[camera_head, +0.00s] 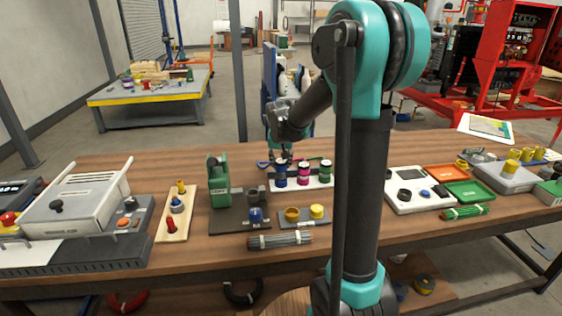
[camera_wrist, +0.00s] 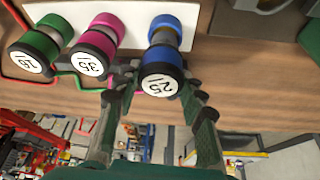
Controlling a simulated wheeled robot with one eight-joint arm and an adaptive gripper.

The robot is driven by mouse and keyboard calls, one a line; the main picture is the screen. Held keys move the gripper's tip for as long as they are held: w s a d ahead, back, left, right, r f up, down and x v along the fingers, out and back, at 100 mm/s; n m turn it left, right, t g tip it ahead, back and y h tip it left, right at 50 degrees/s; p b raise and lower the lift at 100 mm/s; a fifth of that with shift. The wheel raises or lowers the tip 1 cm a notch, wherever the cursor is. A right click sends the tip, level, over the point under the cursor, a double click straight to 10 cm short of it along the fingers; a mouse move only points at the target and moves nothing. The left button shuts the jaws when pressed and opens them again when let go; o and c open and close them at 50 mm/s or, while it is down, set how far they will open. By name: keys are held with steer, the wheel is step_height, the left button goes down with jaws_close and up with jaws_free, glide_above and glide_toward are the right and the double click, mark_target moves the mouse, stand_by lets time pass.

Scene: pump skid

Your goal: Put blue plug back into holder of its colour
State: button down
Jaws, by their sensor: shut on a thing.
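The blue plug (camera_head: 280,173) is upright at the left end of a white holder strip (camera_head: 312,180). In the wrist view, the blue plug (camera_wrist: 163,67) has a dark rim and a white face marked 25. A blue collar (camera_wrist: 166,22) with a metallic neck lies in line behind it; whether the plug is fully seated is unclear. My gripper (camera_wrist: 156,85) is shut on the blue plug, with a finger on either side. In the head view my gripper (camera_head: 280,155) is above the plug, partly hidden by my wrist.
A magenta plug (camera_head: 303,172) marked 35 and a green plug (camera_head: 325,170) marked 16 stand close beside it on the strip. A green device (camera_head: 218,180) stands to the left.

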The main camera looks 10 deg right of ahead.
steer(key=shift+f, duration=1.15)
steer(key=c, duration=0.8)
jaws_free()
steer(key=shift+c, duration=0.2)
steer(key=shift+r, duration=0.1)
steer(key=v, duration=1.1)
steer(key=shift+r, duration=0.4)
steer(key=shift+s+a, duration=0.1)
steer(key=shift+s, duration=0.05)
